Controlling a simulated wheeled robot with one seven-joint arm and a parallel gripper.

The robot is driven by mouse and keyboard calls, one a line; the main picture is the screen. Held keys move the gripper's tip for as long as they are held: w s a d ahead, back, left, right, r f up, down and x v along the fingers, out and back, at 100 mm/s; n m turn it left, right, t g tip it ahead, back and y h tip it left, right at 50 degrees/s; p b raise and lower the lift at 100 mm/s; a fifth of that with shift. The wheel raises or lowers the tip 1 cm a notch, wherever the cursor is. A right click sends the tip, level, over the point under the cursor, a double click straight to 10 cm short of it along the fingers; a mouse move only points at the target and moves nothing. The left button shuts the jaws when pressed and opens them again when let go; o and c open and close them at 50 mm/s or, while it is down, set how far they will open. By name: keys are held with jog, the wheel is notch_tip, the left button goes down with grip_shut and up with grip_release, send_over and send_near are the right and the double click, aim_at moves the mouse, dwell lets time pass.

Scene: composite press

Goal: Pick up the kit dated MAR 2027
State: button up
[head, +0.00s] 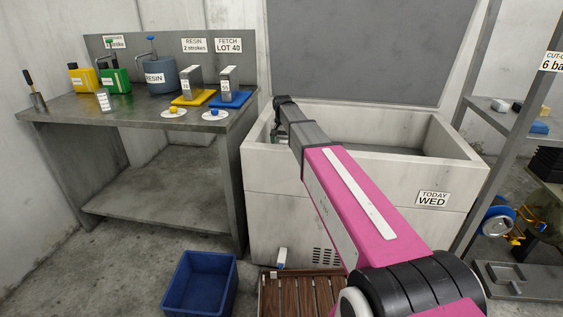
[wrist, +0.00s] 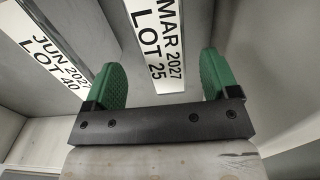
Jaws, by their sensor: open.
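The kit labelled MAR 2027, LOT 25 (wrist: 156,40) shows in the wrist view as a white label with black print, at top centre. A second kit labelled JUN 2027, LOT 40 (wrist: 45,50) lies to its left. My gripper (wrist: 160,78) is open, with its green fingers on either side of the MAR 2027 label in the picture. Nothing is held between them. I cannot tell how far the fingers are from the kit. In the head view my arm reaches over the left part of the open chest freezer (head: 285,215); its front wall hides the kits.
The freezer lid (head: 350,45) stands open behind my arm. A steel bench (head: 60,112) with resin containers stands at left, a shelf rack (head: 500,115) at right. A blue bin (head: 200,285) and a slatted wooden pallet (head: 300,295) are on the floor in front.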

jog(key=shift+s+a+f, duration=0.1)
jog(key=shift+s+f, duration=0.05)
jog(key=shift+f, duration=1.2)
jog(key=shift+s+a+f, duration=0.1)
jog(key=shift+f, duration=1.2)
grip_shut()
